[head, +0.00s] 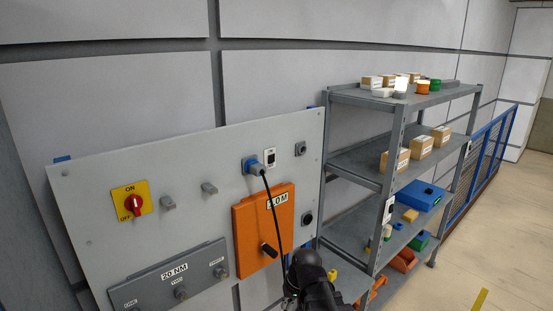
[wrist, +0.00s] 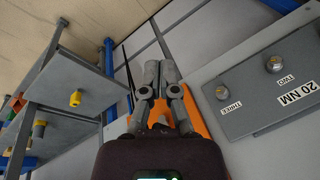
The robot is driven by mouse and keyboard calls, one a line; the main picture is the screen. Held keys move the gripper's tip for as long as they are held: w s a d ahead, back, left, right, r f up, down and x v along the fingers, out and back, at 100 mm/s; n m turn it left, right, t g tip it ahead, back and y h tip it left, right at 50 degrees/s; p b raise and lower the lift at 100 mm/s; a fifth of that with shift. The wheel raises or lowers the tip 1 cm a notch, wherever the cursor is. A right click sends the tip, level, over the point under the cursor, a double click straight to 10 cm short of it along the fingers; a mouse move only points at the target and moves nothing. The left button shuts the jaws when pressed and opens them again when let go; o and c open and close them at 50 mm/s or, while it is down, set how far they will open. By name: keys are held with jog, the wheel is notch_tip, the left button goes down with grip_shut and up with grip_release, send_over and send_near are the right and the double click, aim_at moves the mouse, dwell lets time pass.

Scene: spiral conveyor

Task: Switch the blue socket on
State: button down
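The blue socket (head: 255,167) is on the upper part of the grey wall panel (head: 90,200), with a plug in it and a black cable hanging down. A small white plate with a dark switch (head: 269,158) is just right of it; its position is too small to read. My gripper (wrist: 159,72) has its two fingers together in the wrist view, with nothing seen between them. In the head view my dark wrist is low, below the orange box, and hides the fingertips. The socket is not seen in the wrist view.
An orange box (head: 262,225) with a black handle is below the socket. A red rotary switch (head: 134,204) on yellow and a grey "20 NM" box (head: 172,278) are to the left. A loaded metal shelf (head: 350,165) stands close on the right.

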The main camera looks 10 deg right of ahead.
aim_at(272, 157)
jog(key=w+a+r+m+t+y+p, duration=0.1)
jog(key=w+r+m+t+y+p, duration=0.45)
jog(key=w+r, duration=0.95)
jog(key=w+d+r+m+t+y+p, duration=0.1)
jog(key=w+d+r+m+t, duration=0.5)
jog(key=w+d+r+t, duration=0.4)
notch_tip(272, 157, up, 3)
jog(key=shift+w+d+f, duration=0.15)
jog(key=shift+w+d, duration=0.7)
jog(key=shift+w, duration=0.4)
jog(key=shift+y, duration=0.25)
jog(key=p+x, duration=0.2)
jog(key=x, duration=1.2)
jog(key=shift+a, duration=0.15)
